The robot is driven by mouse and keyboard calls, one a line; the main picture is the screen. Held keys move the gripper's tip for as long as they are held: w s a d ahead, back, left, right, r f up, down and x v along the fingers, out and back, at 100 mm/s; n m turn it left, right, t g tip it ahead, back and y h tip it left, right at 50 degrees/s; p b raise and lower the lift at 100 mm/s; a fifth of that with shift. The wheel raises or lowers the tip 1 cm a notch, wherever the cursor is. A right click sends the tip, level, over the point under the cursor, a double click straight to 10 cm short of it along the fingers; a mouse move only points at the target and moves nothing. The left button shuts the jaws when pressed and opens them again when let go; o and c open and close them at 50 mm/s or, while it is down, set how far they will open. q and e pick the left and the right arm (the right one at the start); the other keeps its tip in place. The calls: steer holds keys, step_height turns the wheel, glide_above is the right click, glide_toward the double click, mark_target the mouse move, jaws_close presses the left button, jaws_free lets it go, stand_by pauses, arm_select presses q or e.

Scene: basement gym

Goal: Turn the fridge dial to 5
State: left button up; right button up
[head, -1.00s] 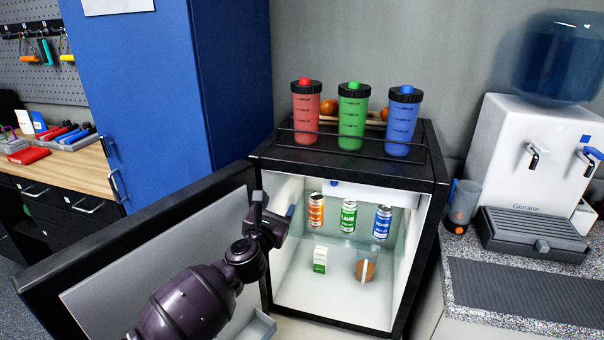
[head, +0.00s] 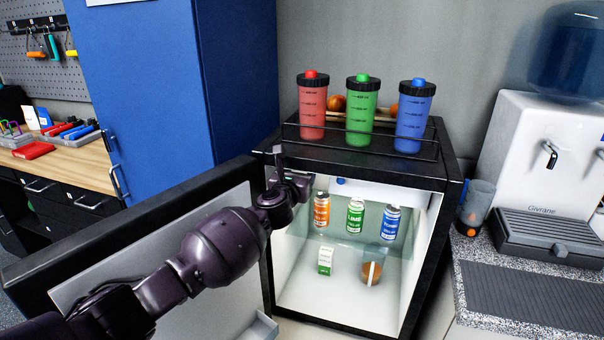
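The small black fridge (head: 450,200) stands open, its door (head: 150,215) swung out to the left. A small blue spot (head: 341,181) shows at the top of the white interior, under the ceiling; it may be the dial, but no numbers can be read. My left gripper (head: 296,182) is at the upper left of the fridge opening, left of the blue spot and apart from it in the picture. Its fingers are small and seen at an angle, so their opening is unclear. My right gripper is out of view.
An orange can (head: 321,210), a green can (head: 355,216) and a blue can (head: 391,223) stand on the glass shelf. A carton (head: 325,262) and a round brown item (head: 371,273) are below. Three bottles, the red one (head: 312,108) leftmost, stand on top behind a rail.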

arm_select(q)
steer(key=shift+b+x, duration=0.4)
steer(key=shift+x, duration=0.8)
steer(key=shift+c, duration=0.2)
steer(key=c, duration=0.9)
steer(key=shift+w+m+p, duration=0.1)
steer(key=shift+m+p, duration=0.6)
steer(key=shift+p, duration=1.05)
